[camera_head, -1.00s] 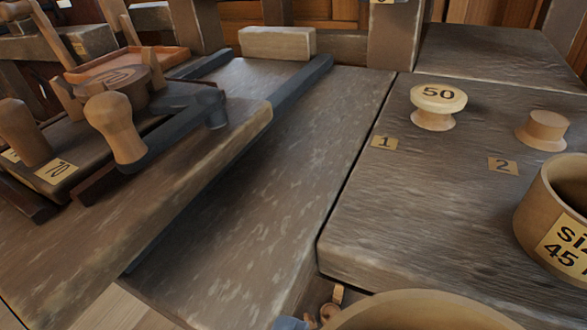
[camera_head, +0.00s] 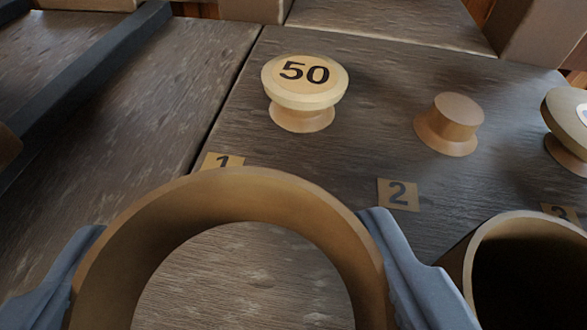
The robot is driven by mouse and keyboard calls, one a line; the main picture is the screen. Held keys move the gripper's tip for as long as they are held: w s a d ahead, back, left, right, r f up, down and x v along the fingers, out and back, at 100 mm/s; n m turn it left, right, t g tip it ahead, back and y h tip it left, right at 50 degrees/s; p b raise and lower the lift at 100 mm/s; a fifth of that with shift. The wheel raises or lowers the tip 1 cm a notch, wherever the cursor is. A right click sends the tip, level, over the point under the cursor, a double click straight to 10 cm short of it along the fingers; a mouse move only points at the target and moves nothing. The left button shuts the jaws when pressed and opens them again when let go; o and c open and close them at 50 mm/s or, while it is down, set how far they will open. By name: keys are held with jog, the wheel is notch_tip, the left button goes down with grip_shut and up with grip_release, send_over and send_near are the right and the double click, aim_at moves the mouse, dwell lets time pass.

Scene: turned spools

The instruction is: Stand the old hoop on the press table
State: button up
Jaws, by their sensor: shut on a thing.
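A wide light-brown wooden hoop (camera_head: 225,185) fills the bottom middle of the view, its bore open toward me. My gripper (camera_head: 232,275) is shut on it, with one blue-grey finger at each outer side. Grey wood grain shows through the bore. I cannot tell whether the hoop touches the surface below; its lower part is cut off by the frame. The dark wooden table (camera_head: 350,150) beyond it bears number plates 1 (camera_head: 222,162), 2 (camera_head: 398,195) and 3 (camera_head: 562,214). I cannot tell which surface is the press table.
A pale spool marked 50 (camera_head: 304,88) stands behind plate 1. A smaller plain wooden spool (camera_head: 450,122) stands behind plate 2. Another spool (camera_head: 568,125) is cut off at the right edge. A hollow wooden ring or cup (camera_head: 480,250) stands close at lower right. A dark rail (camera_head: 80,75) crosses the upper left.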

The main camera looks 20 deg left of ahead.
aim_at(261, 297)
jog(key=shift+w+a, duration=0.2)
jog(key=shift+w, duration=0.6)
jog(key=shift+w+f, duration=0.1)
jog(key=shift+f, duration=0.05)
notch_tip(261, 297, down, 4)
jog(key=shift+r+b, duration=0.25)
jog(key=shift+b, duration=0.1)
jog(key=shift+r, duration=0.1)
jog(key=o, duration=0.6)
jog(key=shift+o, duration=0.2)
